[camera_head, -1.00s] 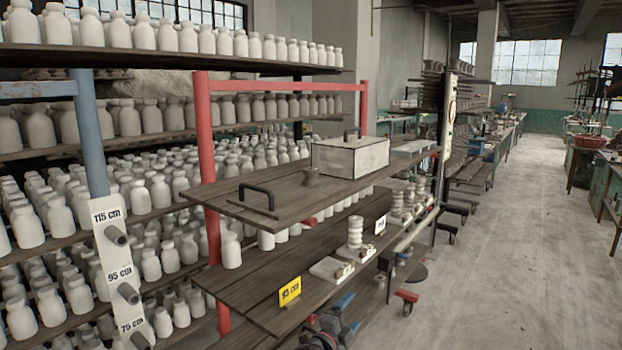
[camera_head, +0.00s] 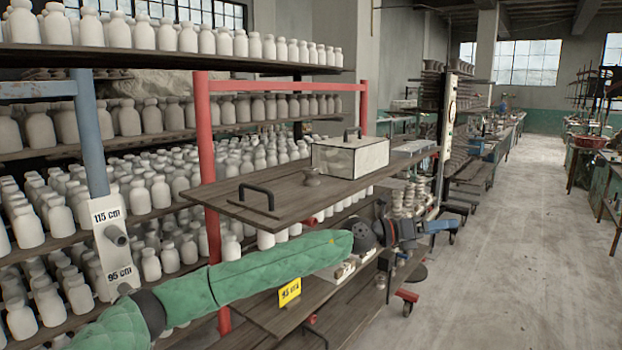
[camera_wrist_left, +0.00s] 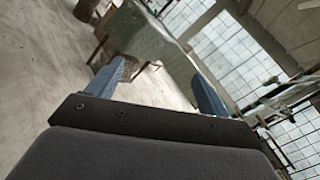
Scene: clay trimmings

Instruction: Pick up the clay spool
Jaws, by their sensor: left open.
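A small grey-brown clay spool (camera_head: 312,178), narrow in the waist, stands on the upper wooden board, in front of a pale lidded box. My left arm, in a green sleeve, crosses the head view in front of the lower shelf. My left gripper (camera_head: 440,226) is at the arm's right end, lower than the spool and well to its right, apart from it. In the left wrist view its two blue fingers (camera_wrist_left: 157,86) are spread, with nothing held between them. The spool cannot be made out in that view. My right gripper is not in view.
The pale box (camera_head: 350,157) and a black handle (camera_head: 258,193) are on the upper board (camera_head: 240,213). Stacked clay discs (camera_head: 410,196) stand on the lower shelf, partly behind my arm. A red post (camera_head: 206,150) rises at left. The aisle floor (camera_head: 500,270) is clear.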

